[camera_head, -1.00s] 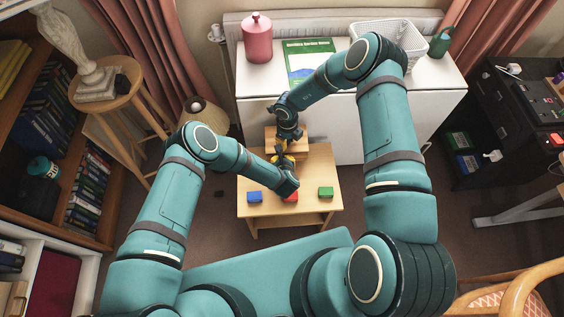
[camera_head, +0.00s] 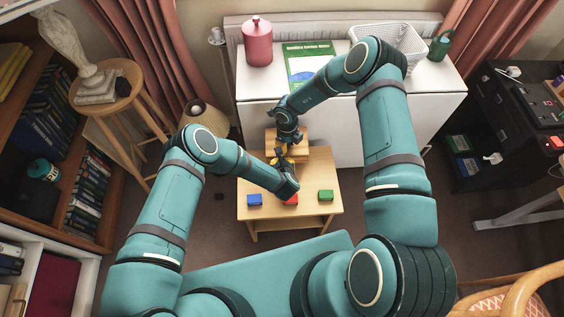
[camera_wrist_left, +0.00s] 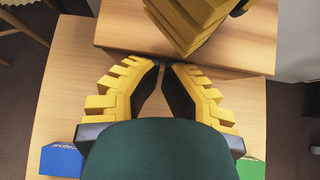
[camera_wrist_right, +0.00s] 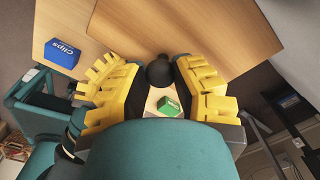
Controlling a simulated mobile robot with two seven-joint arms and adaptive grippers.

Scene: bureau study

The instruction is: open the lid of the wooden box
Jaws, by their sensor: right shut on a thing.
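The wooden box (camera_head: 301,147) stands at the back of the small wooden table (camera_head: 306,209). In the right wrist view, its dark round knob (camera_wrist_right: 160,70) sits between the fingertips of my right gripper (camera_wrist_right: 161,76), which is shut on it. The right gripper also shows over the box in the head view (camera_head: 283,159). My left gripper (camera_wrist_left: 161,64) has its fingertips close together with nothing seen between them, right at the front edge of the box (camera_wrist_left: 225,64). I cannot tell whether the fingertips touch the box. Any opening under the lid is hard to make out.
On the table's front part are a blue box (camera_head: 255,199), a red box (camera_head: 291,200) partly behind my left gripper, and a green box (camera_head: 326,194). A white cabinet (camera_head: 420,110) stands behind the table. A stool (camera_head: 106,92) is at the left.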

